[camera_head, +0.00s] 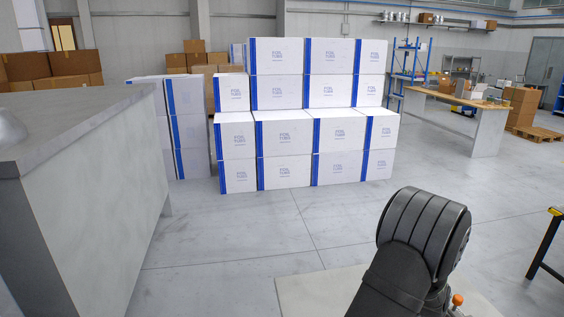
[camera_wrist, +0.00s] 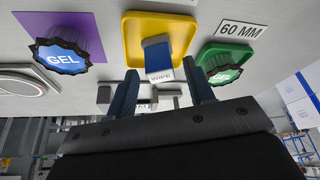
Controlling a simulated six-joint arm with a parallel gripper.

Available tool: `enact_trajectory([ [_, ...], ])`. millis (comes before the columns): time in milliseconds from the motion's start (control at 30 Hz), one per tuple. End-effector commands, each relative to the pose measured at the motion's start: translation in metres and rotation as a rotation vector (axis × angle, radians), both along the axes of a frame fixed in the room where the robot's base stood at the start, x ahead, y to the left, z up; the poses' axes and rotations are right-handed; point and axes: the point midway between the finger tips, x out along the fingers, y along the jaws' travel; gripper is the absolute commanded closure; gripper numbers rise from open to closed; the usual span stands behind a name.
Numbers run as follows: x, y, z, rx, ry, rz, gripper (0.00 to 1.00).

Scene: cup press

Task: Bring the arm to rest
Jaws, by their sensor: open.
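My gripper (camera_wrist: 163,82) shows in the wrist view with its two dark blue fingers spread apart. A blue and white block marked WIPE (camera_wrist: 158,60) appears between and beyond the fingertips, on a yellow tray (camera_wrist: 136,28). I see no contact between the fingers and the block. In the head view a dark, rounded link of my arm stands at the lower right, over the floor; my gripper is not visible there.
In the head view, a grey counter (camera_head: 88,180) stands left and stacked white boxes (camera_head: 287,137) behind; floor between is clear.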

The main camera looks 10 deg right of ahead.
Motion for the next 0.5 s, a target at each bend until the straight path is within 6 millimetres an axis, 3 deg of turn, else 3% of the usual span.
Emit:
enact_trajectory([
  [267, 0.003, -0.007, -0.022, 0.001, 0.0, 0.0, 0.52],
  [500, 0.003, -0.007, -0.019, 0.0, 0.0, 0.0, 0.52],
])
